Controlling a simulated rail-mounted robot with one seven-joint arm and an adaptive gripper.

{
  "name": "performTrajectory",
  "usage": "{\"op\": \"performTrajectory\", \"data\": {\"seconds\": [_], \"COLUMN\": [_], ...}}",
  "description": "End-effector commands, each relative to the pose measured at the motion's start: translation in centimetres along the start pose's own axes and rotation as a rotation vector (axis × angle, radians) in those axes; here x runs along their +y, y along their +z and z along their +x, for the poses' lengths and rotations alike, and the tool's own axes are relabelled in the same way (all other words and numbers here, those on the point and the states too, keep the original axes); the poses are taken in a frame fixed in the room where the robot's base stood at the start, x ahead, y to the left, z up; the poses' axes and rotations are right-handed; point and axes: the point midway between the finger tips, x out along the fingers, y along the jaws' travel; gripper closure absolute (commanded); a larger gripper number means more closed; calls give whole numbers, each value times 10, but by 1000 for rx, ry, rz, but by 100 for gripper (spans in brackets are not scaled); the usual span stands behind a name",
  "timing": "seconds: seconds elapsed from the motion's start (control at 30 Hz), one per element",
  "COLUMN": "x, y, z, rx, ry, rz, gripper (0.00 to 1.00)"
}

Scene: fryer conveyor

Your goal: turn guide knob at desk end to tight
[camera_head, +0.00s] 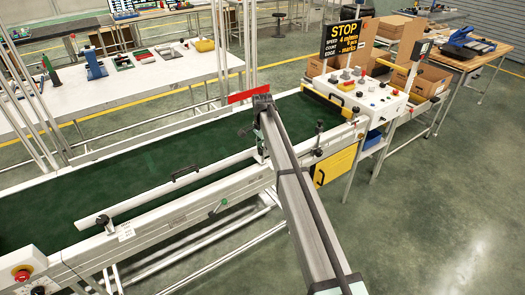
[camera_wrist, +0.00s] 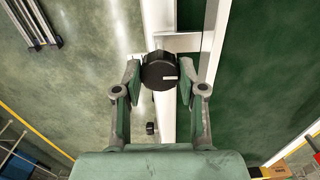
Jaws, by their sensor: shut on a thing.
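In the wrist view a black round knob (camera_wrist: 156,66) with a white mark on its right side sits on a white rail. My gripper (camera_wrist: 160,78) has one finger on each side of the knob and is shut on it. The mark points to the right in that view. In the head view my arm reaches over the near side of the conveyor, and it hides the gripped knob and most of my gripper. Another black knob (camera_head: 103,220) stands at the left end of the white guide rail (camera_head: 170,190), beside a small label.
The green conveyor belt (camera_head: 120,180) runs beyond the guide. A white control desk (camera_head: 368,98) with buttons and a STOP sign (camera_head: 347,38) stands at its right end. A yellow panel (camera_head: 335,166) hangs below. Open floor (camera_head: 440,220) lies at the right.

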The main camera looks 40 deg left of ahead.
Motion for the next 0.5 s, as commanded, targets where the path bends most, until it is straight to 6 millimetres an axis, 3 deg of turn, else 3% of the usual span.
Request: {"op": "performTrajectory", "data": {"seconds": [0.5], "x": [1], "y": [0], "z": [3], "rx": [-1], "ry": [4], "rz": [444], "gripper": [94]}}
